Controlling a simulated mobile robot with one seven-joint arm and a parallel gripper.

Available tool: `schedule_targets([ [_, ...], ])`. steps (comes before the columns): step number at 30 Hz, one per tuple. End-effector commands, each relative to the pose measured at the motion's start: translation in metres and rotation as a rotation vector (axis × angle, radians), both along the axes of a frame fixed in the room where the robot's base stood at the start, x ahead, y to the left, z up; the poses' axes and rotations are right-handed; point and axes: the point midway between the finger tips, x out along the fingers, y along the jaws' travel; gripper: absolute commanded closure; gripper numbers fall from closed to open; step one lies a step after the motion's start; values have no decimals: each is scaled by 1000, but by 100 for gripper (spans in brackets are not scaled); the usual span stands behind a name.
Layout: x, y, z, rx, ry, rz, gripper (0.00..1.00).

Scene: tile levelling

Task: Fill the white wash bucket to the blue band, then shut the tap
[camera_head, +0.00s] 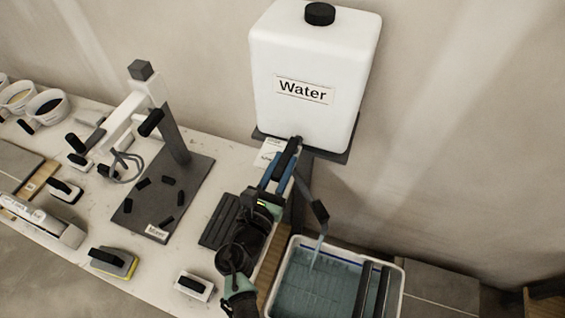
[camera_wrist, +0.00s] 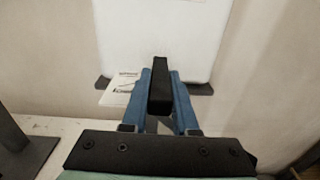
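The white wash bucket (camera_head: 398,285) stands at the lower right with bluish water in it. The blue band (camera_head: 345,256) shows as a dark blue line on its inner back wall, with the water surface (camera_head: 305,287) seemingly just below it. A thin stream (camera_head: 317,250) falls from the dark spout (camera_head: 320,212) into the bucket, so the tap is open. My gripper (camera_head: 281,166) is at the tap under the water tank. In the wrist view, the blue fingers (camera_wrist: 160,100) close on both sides of the black tap lever (camera_wrist: 160,78).
The white tank labelled Water (camera_head: 315,75) sits on a dark shelf above the tap. Dark bars (camera_head: 372,290) cross the bucket's right side. The worktable (camera_head: 205,262) at left carries a mixer stand (camera_head: 172,130), a sponge float (camera_head: 113,262) and several tools.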

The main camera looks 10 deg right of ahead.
Motion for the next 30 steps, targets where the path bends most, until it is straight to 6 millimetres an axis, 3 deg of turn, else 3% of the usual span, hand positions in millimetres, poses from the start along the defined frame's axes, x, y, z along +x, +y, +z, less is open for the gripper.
schedule_targets([
  [1,0,0,0,0,0,0,88],
  [3,0,0,0,0,0,0,100],
  [30,0,0,0,0,1,0,100],
])
